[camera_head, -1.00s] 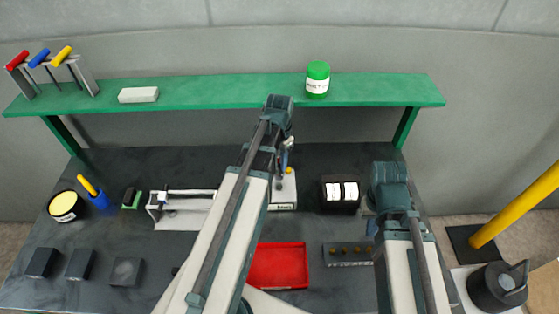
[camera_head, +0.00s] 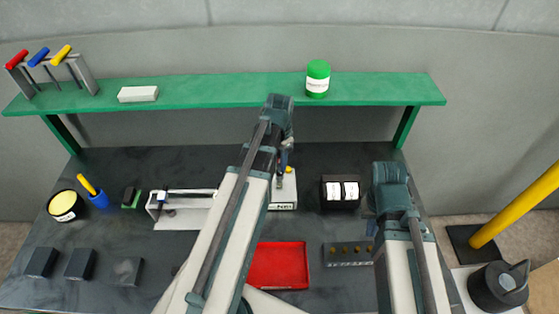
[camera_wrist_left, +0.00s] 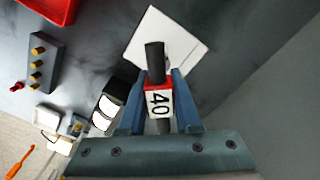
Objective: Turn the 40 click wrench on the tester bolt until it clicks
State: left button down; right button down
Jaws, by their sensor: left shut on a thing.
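My left gripper (camera_head: 286,152) is over the back middle of the table. In the left wrist view its blue fingers (camera_wrist_left: 157,112) are shut on the 40 click wrench (camera_wrist_left: 159,101), which has a white label reading 40, red edging and a dark shaft. The shaft end lies over the white tester (camera_wrist_left: 190,50); whether it sits on the bolt is hidden. In the head view the tester (camera_head: 284,200) stands below the gripper, with a small yellow part on top. My right gripper (camera_head: 371,228) hangs at the right of the table, its fingers mostly hidden by its arm.
A red tray (camera_head: 279,266) lies in front of the tester. A black box with white labels (camera_head: 341,194) and a grey block with several brass studs (camera_head: 348,254) stand to the right. A white fixture (camera_head: 175,208) is to the left. A green shelf (camera_head: 230,92) runs behind.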

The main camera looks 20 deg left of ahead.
aim_at(280, 175)
pick_arm(q)
jog(key=n, duration=0.4)
jog(key=shift+f, duration=0.2)
jog(key=n, duration=0.5)
jog(key=shift+f+n+b, duration=0.15)
jog(key=shift+n+b, duration=0.2)
jog(key=shift+n, duration=0.05)
notch_tip(280, 175, down, 3)
jog(key=b, duration=0.2)
jog(key=shift+b, duration=0.35)
jog(key=shift+f+b, duration=0.95)
jog(key=shift+b, duration=0.1)
jog(key=m, duration=0.5)
jog(key=shift+m, duration=1.1)
jog(key=n, duration=0.5)
